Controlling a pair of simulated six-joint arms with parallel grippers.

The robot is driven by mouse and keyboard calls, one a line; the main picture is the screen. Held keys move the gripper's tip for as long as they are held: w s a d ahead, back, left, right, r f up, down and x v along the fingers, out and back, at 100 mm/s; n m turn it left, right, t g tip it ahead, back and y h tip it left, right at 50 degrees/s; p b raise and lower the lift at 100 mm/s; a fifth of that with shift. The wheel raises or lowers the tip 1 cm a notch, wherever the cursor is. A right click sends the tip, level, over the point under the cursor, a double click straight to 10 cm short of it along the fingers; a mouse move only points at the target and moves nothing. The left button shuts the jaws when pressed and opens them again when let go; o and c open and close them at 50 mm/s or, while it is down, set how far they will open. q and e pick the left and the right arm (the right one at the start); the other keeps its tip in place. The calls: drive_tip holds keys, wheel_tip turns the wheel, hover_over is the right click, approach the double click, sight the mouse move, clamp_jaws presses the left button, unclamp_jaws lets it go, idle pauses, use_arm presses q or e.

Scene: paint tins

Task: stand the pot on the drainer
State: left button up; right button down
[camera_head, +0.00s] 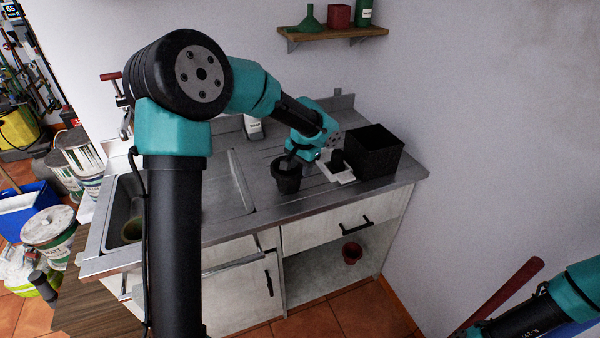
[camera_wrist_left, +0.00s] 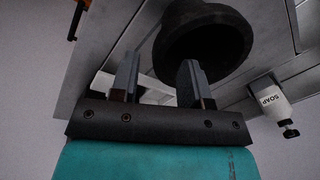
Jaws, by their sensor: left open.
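The dark pot (camera_head: 287,181) stands upright on the ribbed steel drainer (camera_head: 262,212), its mouth upward. In the left wrist view the pot (camera_wrist_left: 212,38) shows with its dark mouth towards the gripper. My left gripper (camera_head: 289,160) is open, with its fingers at the pot's rim. In the left wrist view my left gripper (camera_wrist_left: 156,78) has one finger overlapping the rim and the other apart from the pot. I cannot tell whether either finger touches it. My right gripper is out of view.
A black box (camera_head: 374,152) stands at the drainer's right end, near a white item (camera_head: 342,172). A soap bottle (camera_head: 253,128) stands at the back; it also shows in the left wrist view (camera_wrist_left: 270,100). The sink basin (camera_head: 122,212) lies left.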

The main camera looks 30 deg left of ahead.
use_arm(q)
wheel_tip(320, 180, up, 8)
drive_tip(key=d, duration=0.1)
drive_tip(key=shift+s+r, duration=0.25)
drive_tip(key=shift+s, duration=0.05)
idle(0.5)
drive_tip(key=s+d+f, duration=0.1)
drive_tip(key=f, duration=0.3)
drive_tip(key=d+f+h, duration=0.1)
drive_tip(key=d+f, duration=0.1)
drive_tip(key=f, duration=0.2)
drive_tip(key=s+d+f+h, duration=0.1)
drive_tip(key=d+f, duration=0.1)
drive_tip(key=f, duration=0.2)
drive_tip(key=shift+s+d+m, duration=0.15)
drive_tip(key=shift+s+m, duration=0.15)
drive_tip(key=s+d+f+n+h, duration=0.1)
drive_tip(key=s+d+f+n, duration=0.1)
drive_tip(key=s+f, duration=0.9)
drive_tip(key=s+d+f+n+h, duration=0.1)
drive_tip(key=s+f+n+h, duration=0.1)
drive_tip(key=s+f, duration=0.9)
wheel_tip(320, 180, down, 6)
drive_tip(key=shift+d+f+n, duration=0.1)
drive_tip(key=shift+d+n, duration=0.2)
drive_tip(key=shift+d, duration=0.05)
